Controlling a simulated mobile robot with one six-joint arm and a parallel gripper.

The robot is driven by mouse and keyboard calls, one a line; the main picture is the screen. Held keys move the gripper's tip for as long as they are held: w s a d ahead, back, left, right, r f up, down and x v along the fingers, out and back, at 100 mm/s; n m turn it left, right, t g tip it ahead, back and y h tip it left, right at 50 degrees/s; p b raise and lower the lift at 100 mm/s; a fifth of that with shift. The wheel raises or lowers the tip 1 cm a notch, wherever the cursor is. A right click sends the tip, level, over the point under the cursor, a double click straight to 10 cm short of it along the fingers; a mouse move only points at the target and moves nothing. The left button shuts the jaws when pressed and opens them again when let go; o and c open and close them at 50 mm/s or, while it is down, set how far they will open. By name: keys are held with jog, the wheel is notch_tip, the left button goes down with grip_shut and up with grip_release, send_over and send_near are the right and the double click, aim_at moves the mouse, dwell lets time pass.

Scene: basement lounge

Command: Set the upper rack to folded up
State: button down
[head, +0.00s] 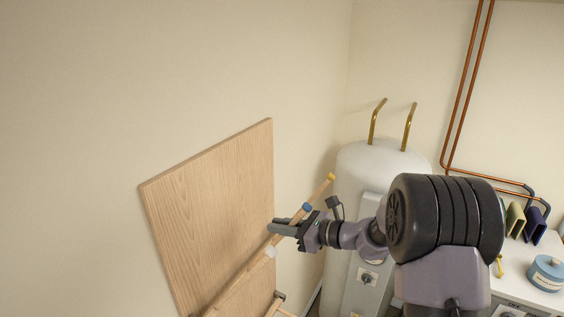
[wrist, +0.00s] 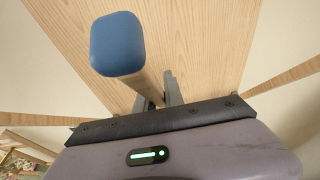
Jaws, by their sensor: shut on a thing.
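The upper rack appears to be the light wooden frame in front of a wood-grain panel (head: 215,215) on the wall. A long wooden rail (head: 235,281) slants up to the right and ends in a yellow cap (head: 331,177). A blue cap (head: 308,207) and a white cap show along it. My gripper (head: 275,229) is shut on a wooden bar of the rack. In the wrist view the blue cap (wrist: 117,42) is close to the camera, and its bar runs down between my fingers (wrist: 157,95). The rack's lower part is cut off in the head view.
A white water tank (head: 360,170) with brass pipes stands in the corner, behind my arm. Copper pipes (head: 463,85) run down the right wall. A white worktop (head: 530,262) at right holds a blue round tin (head: 546,274). The wall above the panel is clear.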

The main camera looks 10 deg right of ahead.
jog(key=c, duration=1.4)
grip_release()
jog(key=shift+w+d+r, duration=0.2)
jog(key=shift+d+r, duration=0.05)
jog(key=shift+c, duration=0.2)
jog(key=shift+a, duration=0.1)
jog(key=b+v, duration=0.4)
jog(key=v, duration=1.3)
jog(key=shift+s+b, duration=0.15)
jog(key=shift+b, duration=0.2)
jog(key=shift+s, duration=0.1)
